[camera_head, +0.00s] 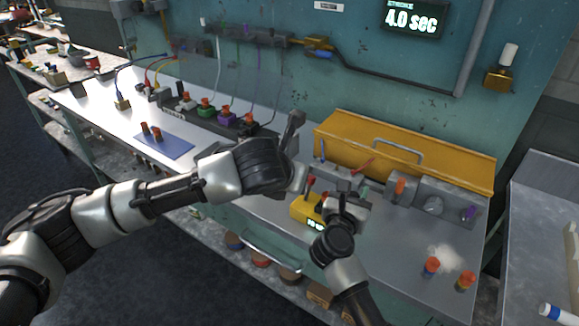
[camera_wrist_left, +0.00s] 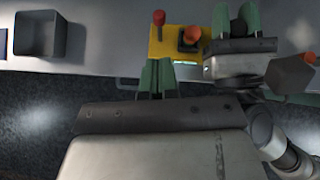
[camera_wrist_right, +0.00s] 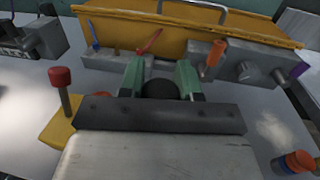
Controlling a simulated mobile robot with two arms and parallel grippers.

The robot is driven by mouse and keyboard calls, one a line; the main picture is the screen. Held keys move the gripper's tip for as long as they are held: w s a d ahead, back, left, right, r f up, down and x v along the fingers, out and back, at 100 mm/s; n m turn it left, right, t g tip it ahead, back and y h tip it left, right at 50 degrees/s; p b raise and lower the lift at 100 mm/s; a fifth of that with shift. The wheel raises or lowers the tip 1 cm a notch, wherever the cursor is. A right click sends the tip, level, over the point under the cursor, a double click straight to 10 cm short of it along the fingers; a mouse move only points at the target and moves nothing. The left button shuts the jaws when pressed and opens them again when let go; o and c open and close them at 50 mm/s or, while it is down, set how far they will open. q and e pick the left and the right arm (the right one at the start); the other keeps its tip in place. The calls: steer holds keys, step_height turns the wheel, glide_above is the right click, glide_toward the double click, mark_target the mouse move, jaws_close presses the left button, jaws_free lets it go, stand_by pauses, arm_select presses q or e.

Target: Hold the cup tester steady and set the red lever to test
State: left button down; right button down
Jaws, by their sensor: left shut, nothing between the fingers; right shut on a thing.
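The yellow cup tester (camera_head: 303,211) sits on the bench with its red lever (camera_head: 311,183) standing up. In the left wrist view the lever (camera_wrist_left: 159,18) is upright beside an orange knob (camera_wrist_left: 191,36). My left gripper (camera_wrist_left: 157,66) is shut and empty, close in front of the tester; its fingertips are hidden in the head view. My right gripper (camera_wrist_right: 160,70) is at the tester's right side, shut on a dark round knob (camera_wrist_right: 160,89). Whether that knob belongs to the tester is hidden. The red lever (camera_wrist_right: 61,80) also shows in the right wrist view, left of my right gripper.
A yellow toolbox (camera_head: 405,150) with grey fixtures in front stands behind the tester. Loose orange-capped pieces (camera_head: 465,281) stand at the right. A blue mat (camera_head: 168,147) and a row of plugs lie to the left. A wall display (camera_head: 412,19) reads 4.0 sec.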

arm_select(q)
steer(key=shift+s+a+r, duration=0.1)
steer(key=shift+s+r, duration=0.15)
steer(key=shift+r, duration=0.35)
steer(key=shift+s+a+r, duration=0.15)
steer(key=shift+s+r, duration=0.15)
steer(key=shift+r, duration=0.3)
steer(key=shift+s+a+r, duration=0.1)
steer(key=shift+s+r, duration=0.15)
steer(key=shift+r, duration=0.35)
arm_select(e)
steer(key=c, duration=0.7)
jaws_free()
